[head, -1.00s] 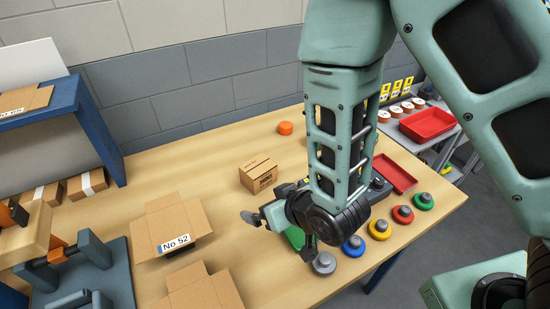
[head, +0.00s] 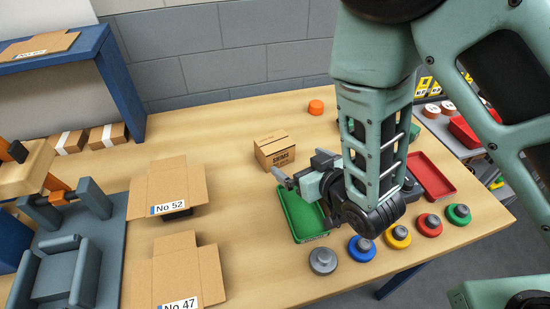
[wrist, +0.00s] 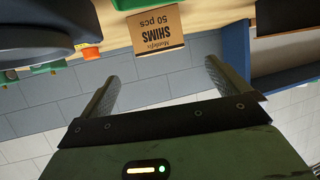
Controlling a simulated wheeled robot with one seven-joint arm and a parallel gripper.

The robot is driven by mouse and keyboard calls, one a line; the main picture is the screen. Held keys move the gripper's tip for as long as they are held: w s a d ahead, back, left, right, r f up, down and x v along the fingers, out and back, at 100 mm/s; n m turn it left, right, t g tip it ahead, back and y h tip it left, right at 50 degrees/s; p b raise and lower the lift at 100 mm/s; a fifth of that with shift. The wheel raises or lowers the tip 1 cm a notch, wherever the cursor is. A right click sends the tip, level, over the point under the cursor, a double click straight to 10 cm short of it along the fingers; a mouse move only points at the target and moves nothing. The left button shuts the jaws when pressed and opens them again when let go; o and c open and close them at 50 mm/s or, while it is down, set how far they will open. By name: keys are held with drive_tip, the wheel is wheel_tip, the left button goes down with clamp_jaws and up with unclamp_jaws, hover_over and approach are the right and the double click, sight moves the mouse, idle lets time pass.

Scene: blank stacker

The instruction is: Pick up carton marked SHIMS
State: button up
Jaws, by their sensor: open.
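The carton marked SHIMS (head: 272,152) is a small closed brown box standing on the wooden table, behind the green tray. In the wrist view the carton (wrist: 156,30) appears upside down, its label reading SHIMS and 50 pcs, beyond the fingertips and between their lines. My gripper (head: 297,171) is open and empty, just in front of and to the right of the carton in the head view. In the wrist view the gripper (wrist: 160,78) shows both fingers spread with nothing between them. I see no contact with the carton.
A green tray (head: 296,222) lies below my gripper, and a red tray (head: 432,176) is at the right. Flat-opened cartons No 52 (head: 160,188) and No 47 (head: 172,272) lie left. Several round coloured pieces line the front edge. An orange cylinder (head: 316,107) stands behind.

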sight(277, 144)
drive_tip(key=p+x, duration=0.2)
drive_tip(key=x, duration=0.6)
drive_tip(key=shift+w+p, duration=0.15)
drive_tip(key=shift+p, duration=0.25)
drive_tip(key=shift+w+a+p, duration=0.35)
drive_tip(key=shift+w+p, duration=0.1)
drive_tip(key=shift+w, duration=0.05)
drive_tip(key=p+x, duration=0.1)
drive_tip(key=x, duration=0.2)
drive_tip(key=shift+w+p, duration=0.2)
drive_tip(key=shift+p, duration=0.2)
drive_tip(key=shift+w+a+f, duration=0.2)
drive_tip(key=shift+w+a, duration=0.05)
drive_tip(key=shift+w, duration=0.1)
drive_tip(key=c, duration=1.1)
drive_tip(key=shift+r, duration=0.2)
